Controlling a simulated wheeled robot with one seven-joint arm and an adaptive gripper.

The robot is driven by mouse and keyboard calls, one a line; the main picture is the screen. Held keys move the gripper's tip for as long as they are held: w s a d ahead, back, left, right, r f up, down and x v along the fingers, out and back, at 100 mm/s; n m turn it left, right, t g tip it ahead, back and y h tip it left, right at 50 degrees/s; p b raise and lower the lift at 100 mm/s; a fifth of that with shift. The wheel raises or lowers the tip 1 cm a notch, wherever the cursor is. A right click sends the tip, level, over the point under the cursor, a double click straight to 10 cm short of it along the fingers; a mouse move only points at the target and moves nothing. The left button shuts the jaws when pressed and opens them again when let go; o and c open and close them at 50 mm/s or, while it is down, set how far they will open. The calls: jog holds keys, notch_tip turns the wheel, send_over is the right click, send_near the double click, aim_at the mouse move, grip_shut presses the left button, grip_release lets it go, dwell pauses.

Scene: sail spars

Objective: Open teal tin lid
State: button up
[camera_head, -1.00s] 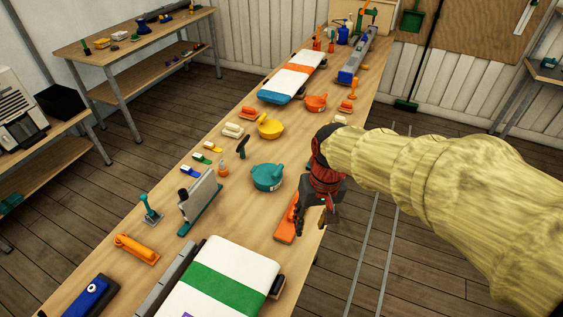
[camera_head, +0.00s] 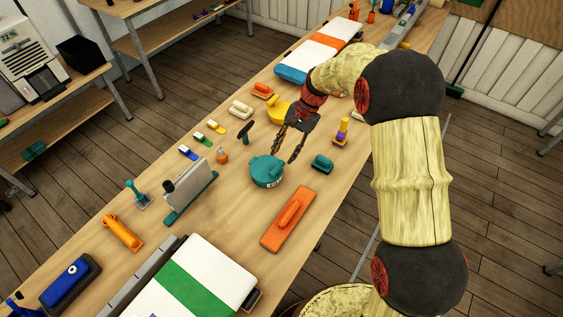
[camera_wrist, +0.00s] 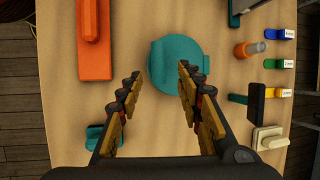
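The teal tin (camera_head: 266,171) is a round teal container standing on the long workbench, with its lid on and a small pale label on its side. In the wrist view the teal tin (camera_wrist: 176,62) shows from above, with a flat tab or handle at its left edge. My gripper (camera_head: 284,159) is open and empty, with its fingers pointing down beside and above the tin. In the wrist view my gripper (camera_wrist: 158,78) has its fingers spread on either side of the tin's near part. I cannot tell whether a finger touches it.
An orange float (camera_head: 289,219) lies in front of the tin, and a small teal block (camera_head: 322,163) stands to its right. A grey panel on a teal base (camera_head: 190,189) stands to the left. A yellow tin (camera_head: 279,111) is behind. Bare bench top lies around the tin.

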aim_at(277, 166)
jog(key=shift+s+a+f, duration=0.3)
jog(key=shift+s+f, duration=0.05)
jog(key=shift+s, duration=0.05)
jog(key=shift+b+x, duration=0.5)
jog(key=shift+x, duration=3)
jog(key=shift+c, duration=1.1)
jog(key=shift+d+r, duration=0.1)
grip_shut()
jog(key=shift+w, duration=0.1)
